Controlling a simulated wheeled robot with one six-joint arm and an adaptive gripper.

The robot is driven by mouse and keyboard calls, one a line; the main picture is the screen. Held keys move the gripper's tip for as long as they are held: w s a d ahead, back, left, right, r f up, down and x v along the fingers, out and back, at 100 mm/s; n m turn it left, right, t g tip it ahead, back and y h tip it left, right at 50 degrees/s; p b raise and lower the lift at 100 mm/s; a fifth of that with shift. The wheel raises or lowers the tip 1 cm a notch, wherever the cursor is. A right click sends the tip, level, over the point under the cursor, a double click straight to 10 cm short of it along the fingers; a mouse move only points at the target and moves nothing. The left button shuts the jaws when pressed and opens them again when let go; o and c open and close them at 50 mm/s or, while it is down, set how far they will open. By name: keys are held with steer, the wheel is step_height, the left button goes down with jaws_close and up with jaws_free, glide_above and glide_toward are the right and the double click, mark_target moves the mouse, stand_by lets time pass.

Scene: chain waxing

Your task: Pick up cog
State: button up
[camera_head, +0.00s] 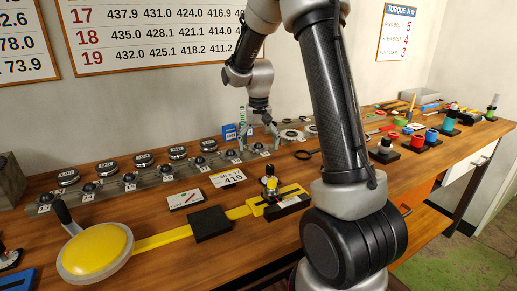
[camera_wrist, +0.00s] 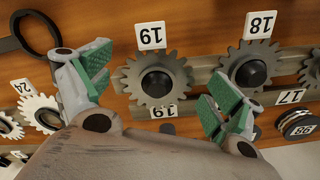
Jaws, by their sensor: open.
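In the wrist view a grey toothed cog (camera_wrist: 181,71) sits on a dark peg on a grey rail, with white tags reading 19 above and below it. My gripper (camera_wrist: 158,82) is open, its green-padded fingers apart on either side of this cog. Nothing is held. A pale cog (camera_wrist: 38,103) is to the left, partly hidden by the left finger. In the head view my gripper (camera_head: 259,128) hangs above the rail at the back of the bench.
A black ring-ended tool (camera_wrist: 38,30) lies at the wrist view's upper left. The grey rail (camera_head: 105,192) carries several tagged pegs.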

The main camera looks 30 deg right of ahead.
steer(key=shift+c, duration=0.4)
steer(key=c, duration=1)
steer(key=shift+c, duration=0.2)
